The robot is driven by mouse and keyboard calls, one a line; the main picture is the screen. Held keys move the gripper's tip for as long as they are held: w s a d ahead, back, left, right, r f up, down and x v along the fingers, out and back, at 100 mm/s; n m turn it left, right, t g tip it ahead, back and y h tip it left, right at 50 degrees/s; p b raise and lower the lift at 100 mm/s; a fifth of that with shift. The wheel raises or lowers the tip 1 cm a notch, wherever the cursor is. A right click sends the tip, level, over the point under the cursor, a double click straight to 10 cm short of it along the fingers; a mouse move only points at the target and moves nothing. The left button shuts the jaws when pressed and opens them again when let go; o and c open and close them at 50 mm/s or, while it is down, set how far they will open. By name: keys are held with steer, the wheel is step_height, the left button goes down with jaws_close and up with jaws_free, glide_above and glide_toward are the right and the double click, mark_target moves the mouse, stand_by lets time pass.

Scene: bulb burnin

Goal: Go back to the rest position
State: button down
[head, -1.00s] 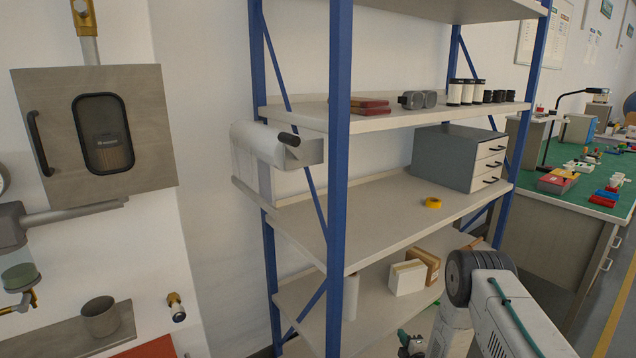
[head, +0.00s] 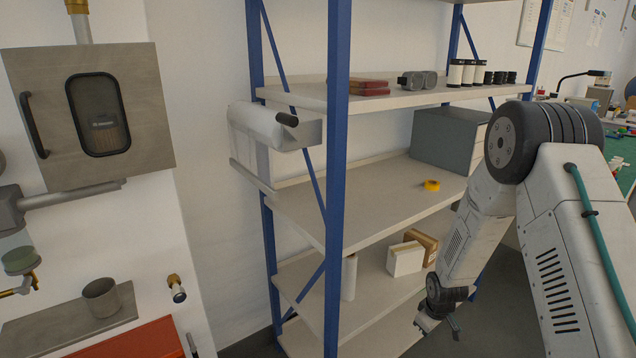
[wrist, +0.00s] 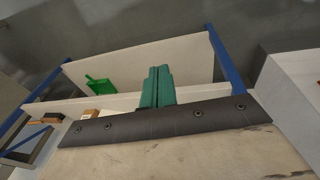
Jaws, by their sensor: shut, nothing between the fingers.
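My gripper (wrist: 154,88) shows in the wrist view as two green fingers pressed together, with nothing held between them. In the head view my arm is bent, with the elbow high at the right and the forearm slanting down and left. The gripper end (head: 452,326) hangs low in front of the rack's lower right side, apart from the shelves as far as I can tell. Its fingertips are hard to make out there.
A blue-post rack (head: 338,180) stands in the middle, with small cartons (head: 405,258) on a lower shelf and yellow tape (head: 431,185) above. A wall cabinet (head: 92,115) and a cup (head: 101,298) are at left. The wrist view shows a green object (wrist: 101,84).

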steer(key=s+a+r+m, duration=0.2)
steer(key=s+r+m, duration=0.1)
steer(key=s+r, duration=1.5)
steer(key=s+a+r+m+g, duration=0.1)
steer(key=s+a+r+m, duration=0.1)
steer(key=s+r, duration=1.6)
step_height(320, 180, up, 6)
steer(key=shift+a+f+m, duration=0.25)
steer(key=shift+a+m, duration=0.1)
steer(key=shift+m, duration=0.55)
